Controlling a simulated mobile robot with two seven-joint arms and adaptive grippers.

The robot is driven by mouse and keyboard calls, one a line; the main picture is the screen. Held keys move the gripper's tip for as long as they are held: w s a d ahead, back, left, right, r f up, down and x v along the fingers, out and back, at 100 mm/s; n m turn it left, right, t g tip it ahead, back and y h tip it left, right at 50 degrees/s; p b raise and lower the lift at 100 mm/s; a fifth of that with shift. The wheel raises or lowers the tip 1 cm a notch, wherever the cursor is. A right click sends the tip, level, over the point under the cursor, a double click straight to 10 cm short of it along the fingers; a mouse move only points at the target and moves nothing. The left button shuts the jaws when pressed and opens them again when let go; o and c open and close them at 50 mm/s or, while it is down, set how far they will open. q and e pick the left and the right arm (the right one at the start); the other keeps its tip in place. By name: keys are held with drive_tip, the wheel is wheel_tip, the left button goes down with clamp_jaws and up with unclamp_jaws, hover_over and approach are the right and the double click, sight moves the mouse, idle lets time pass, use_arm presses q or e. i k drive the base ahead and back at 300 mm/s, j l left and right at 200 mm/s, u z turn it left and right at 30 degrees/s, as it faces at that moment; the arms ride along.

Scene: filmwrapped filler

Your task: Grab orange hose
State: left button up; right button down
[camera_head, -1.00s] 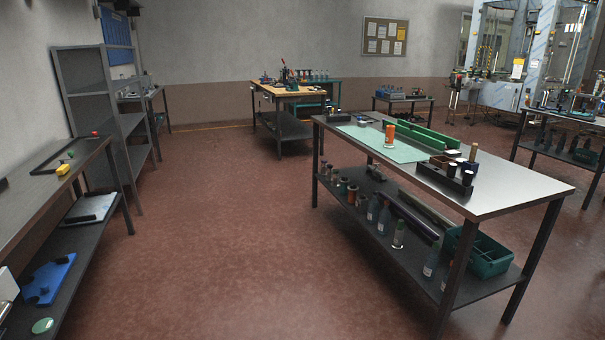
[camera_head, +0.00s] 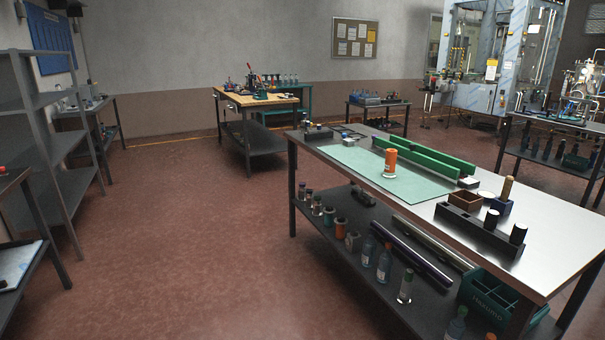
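I cannot clearly make out a hose. An orange upright cylinder (camera_head: 390,163) with a pale base stands on the green mat (camera_head: 352,160) on the nearest table; it is too small to tell whether it is a hose. A smaller orange roll-like item (camera_head: 328,217) sits in the row of items on that table's lower shelf. Neither of my grippers is in view.
The steel table (camera_head: 470,182) fills the right foreground, with a black holder (camera_head: 466,228) and green rail (camera_head: 428,157) on top. A grey shelf (camera_head: 40,107) stands left, a wooden-topped workbench (camera_head: 255,98) at the back. The red floor (camera_head: 190,240) between is clear.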

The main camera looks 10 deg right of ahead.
sight(388, 171)
drive_tip(key=i+z, duration=0.3)
drive_tip(key=i+j+z, duration=0.25)
drive_tip(key=i, duration=0.15)
drive_tip(key=i+j+z, duration=0.15)
drive_tip(key=i+z, duration=0.15)
drive_tip(key=i+j+z, duration=0.25)
drive_tip(key=z, duration=0.25)
drive_tip(key=i+j+z, duration=0.25)
drive_tip(key=z, duration=0.25)
drive_tip(key=i+j+z, duration=0.15)
drive_tip(key=j+z, duration=0.85)
drive_tip(key=i+l, duration=0.05)
drive_tip(key=l, duration=0.05)
